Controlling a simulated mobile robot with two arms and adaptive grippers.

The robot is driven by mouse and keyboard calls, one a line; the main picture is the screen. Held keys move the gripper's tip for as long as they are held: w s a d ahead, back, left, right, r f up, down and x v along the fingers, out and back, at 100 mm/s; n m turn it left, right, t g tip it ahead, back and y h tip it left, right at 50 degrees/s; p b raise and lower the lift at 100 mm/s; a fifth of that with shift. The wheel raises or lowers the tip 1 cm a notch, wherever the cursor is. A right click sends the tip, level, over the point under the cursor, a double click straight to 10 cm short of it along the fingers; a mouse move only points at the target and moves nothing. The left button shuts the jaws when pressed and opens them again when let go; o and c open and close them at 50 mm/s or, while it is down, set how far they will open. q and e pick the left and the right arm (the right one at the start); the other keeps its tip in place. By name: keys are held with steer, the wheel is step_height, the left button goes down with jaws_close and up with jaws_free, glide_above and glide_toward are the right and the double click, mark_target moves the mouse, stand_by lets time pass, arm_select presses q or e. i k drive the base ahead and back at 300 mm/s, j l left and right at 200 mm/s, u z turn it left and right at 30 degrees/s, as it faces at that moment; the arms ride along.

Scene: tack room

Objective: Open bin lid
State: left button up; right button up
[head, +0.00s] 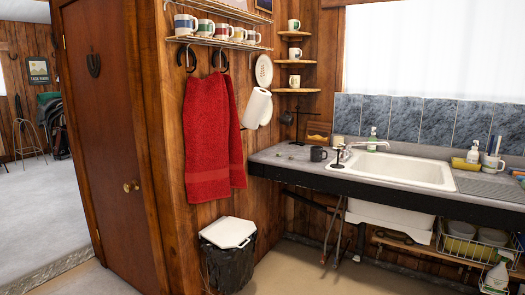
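The bin (229,268) stands on the floor in the corner below a red towel, left of the sink counter. Its body is dark, like a black bag or liner. Its white lid (229,233) lies flat across the top and looks closed. Neither of my grippers shows in the head view.
A wooden door (111,134) with a brass knob is left of the bin. The red towel (213,137) hangs on the wall above it. The counter (290,160) with a white sink (399,170) is to the right. The floor (300,272) in front is clear.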

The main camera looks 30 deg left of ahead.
mark_target(231, 232)
steer(key=i+j+u, duration=0.1)
steer(key=i+j, duration=0.35)
steer(key=j, duration=0.2)
steer(key=i+j+u, duration=0.15)
steer(key=i+j, duration=0.3)
steer(key=j, duration=0.2)
steer(key=i+j+u, duration=0.1)
steer(key=i+j, duration=0.35)
steer(key=j, duration=0.1)
